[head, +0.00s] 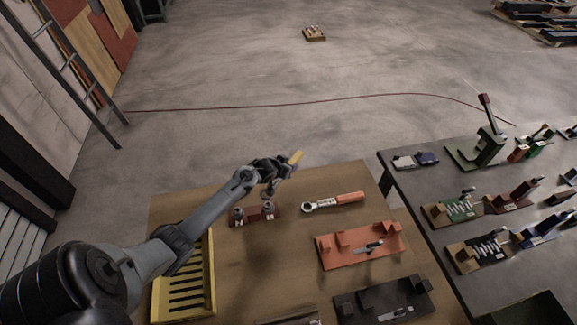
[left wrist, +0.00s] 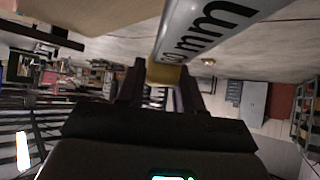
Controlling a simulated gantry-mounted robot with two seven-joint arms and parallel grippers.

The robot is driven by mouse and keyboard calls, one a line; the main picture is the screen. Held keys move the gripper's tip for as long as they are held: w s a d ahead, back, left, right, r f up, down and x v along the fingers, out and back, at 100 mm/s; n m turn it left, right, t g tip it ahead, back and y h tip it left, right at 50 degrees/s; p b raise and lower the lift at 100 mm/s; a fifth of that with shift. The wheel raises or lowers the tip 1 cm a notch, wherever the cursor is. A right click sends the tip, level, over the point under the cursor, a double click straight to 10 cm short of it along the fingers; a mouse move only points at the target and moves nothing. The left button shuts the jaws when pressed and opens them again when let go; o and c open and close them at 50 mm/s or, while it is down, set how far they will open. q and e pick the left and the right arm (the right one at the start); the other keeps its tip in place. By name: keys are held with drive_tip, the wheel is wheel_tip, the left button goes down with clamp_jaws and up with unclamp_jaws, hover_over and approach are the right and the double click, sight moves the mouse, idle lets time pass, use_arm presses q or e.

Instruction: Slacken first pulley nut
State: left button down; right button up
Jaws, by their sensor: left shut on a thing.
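My left gripper (head: 284,168) is shut on a grey tool (left wrist: 195,30) with black "mm" lettering and a yellow part. The tool's yellow end (head: 296,157) sticks out past the fingers in the head view. A small dark red block (head: 254,216) with two grey nut-like fittings, a left one (head: 237,214) and a right one (head: 268,204), stands on the wooden table just below the gripper. Whether the tool touches the right fitting cannot be told. In the left wrist view the gripper (left wrist: 165,85) closes around the yellow part. My right gripper is not in view.
An orange-handled ratchet (head: 335,201) lies right of the block. An orange fixture (head: 330,258), a dark fixture (head: 385,300) and a slotted yellow tray (head: 208,270) are on the wooden table (head: 260,270). A grey table (head: 410,180) with several fixtures stands at right.

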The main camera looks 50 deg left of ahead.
use_arm(q)
drive_tip(key=shift+r, duration=0.2)
wheel_tip(320, 180, down, 5)
drive_tip(key=b, duration=0.3)
drive_tip(key=shift+f, duration=0.15)
drive_tip(key=shift+r, duration=0.2)
drive_tip(key=shift+p, duration=0.5)
idle(0.3)
